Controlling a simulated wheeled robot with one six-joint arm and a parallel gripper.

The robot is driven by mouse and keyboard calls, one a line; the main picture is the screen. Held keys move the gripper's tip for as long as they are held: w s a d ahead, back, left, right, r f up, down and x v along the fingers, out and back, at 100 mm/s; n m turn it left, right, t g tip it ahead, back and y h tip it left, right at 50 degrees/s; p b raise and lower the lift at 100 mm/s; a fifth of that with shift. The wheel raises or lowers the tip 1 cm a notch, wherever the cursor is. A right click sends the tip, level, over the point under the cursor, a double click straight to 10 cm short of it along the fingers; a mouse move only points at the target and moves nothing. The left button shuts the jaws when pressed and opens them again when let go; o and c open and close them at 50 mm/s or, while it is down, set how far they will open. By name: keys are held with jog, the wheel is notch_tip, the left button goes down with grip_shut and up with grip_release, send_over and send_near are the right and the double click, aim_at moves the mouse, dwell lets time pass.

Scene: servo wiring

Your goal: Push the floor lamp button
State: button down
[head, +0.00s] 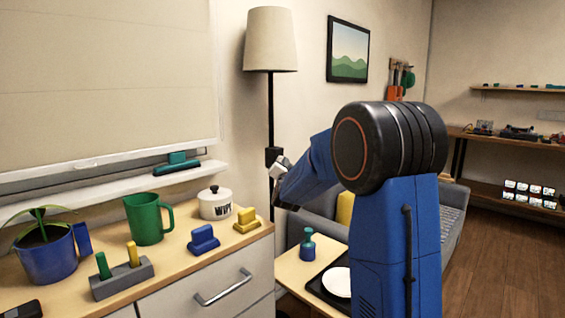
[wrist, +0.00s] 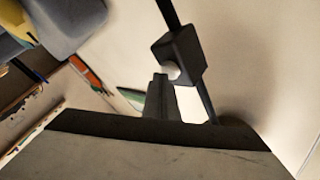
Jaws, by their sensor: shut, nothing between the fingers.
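The floor lamp (head: 270,40) stands against the wall, with a cream shade and a thin dark pole. A black switch box (head: 272,155) sits partway up the pole. In the wrist view the box (wrist: 183,50) appears tilted, with a round white button (wrist: 171,70) on its near face. My gripper (head: 276,168) is beside the box in the head view. Its shut, empty fingers (wrist: 161,78) point at the box in the wrist view, with the tip right beside the button. I cannot tell whether the tip touches it.
A low table (head: 296,272) with a teal bottle (head: 307,245) and a grey sofa (head: 453,222) stand near my arm.

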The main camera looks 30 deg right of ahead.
jog(key=shift+s+d, duration=0.15)
jog(key=shift+s, duration=0.35)
dwell(0.3)
jog(key=s+d, duration=0.2)
jog(key=s, duration=0.3)
jog(key=shift+s, duration=0.35)
dwell(0.5)
